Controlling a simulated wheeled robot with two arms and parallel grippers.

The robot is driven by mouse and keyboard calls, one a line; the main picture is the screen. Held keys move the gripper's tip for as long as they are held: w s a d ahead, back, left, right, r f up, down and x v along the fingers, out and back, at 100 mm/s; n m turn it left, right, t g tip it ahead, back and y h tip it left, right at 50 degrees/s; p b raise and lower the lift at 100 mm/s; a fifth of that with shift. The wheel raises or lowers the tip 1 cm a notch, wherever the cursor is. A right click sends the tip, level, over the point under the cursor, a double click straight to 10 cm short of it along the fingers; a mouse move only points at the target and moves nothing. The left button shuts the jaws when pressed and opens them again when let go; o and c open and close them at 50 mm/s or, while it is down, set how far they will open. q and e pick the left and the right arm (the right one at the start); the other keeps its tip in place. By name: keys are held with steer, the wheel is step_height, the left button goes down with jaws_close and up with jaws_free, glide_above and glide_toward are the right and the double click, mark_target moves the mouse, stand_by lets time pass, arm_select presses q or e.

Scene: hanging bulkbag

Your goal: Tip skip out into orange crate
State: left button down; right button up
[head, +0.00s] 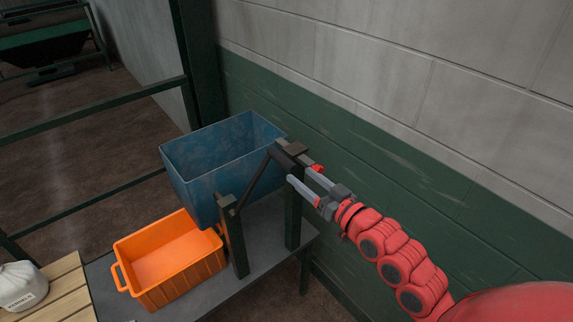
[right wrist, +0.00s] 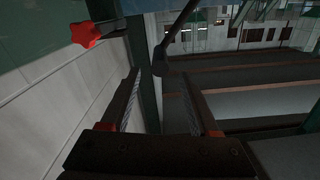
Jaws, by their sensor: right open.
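A blue skip (head: 205,168) with an open top hangs roughly level between dark green posts. Its floor and any contents are hard to make out. A dark lever (head: 256,182) with a black grip is on its right side. The orange crate (head: 185,285) stands on the grey bench below and left of the skip; its visible inside looks empty. My right gripper (head: 298,174) is open at the black grip, its fingers pointing at it. In the right wrist view a dark bar (right wrist: 185,18) shows beyond the open fingers (right wrist: 162,72); contact cannot be told. My left gripper is out of view.
A red star knob (head: 318,168) is close to my right fingers; it also shows in the wrist view (right wrist: 87,33). The block wall (head: 420,70) runs close behind the skip. A white sack (head: 20,286) lies on wooden slats (head: 62,290) at lower left.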

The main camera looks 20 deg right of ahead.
mark_target(286, 163)
steer(key=p+x, duration=0.2)
steer(key=x, duration=0.5)
steer(key=shift+w, duration=0.15)
jaws_close()
stand_by(1.3)
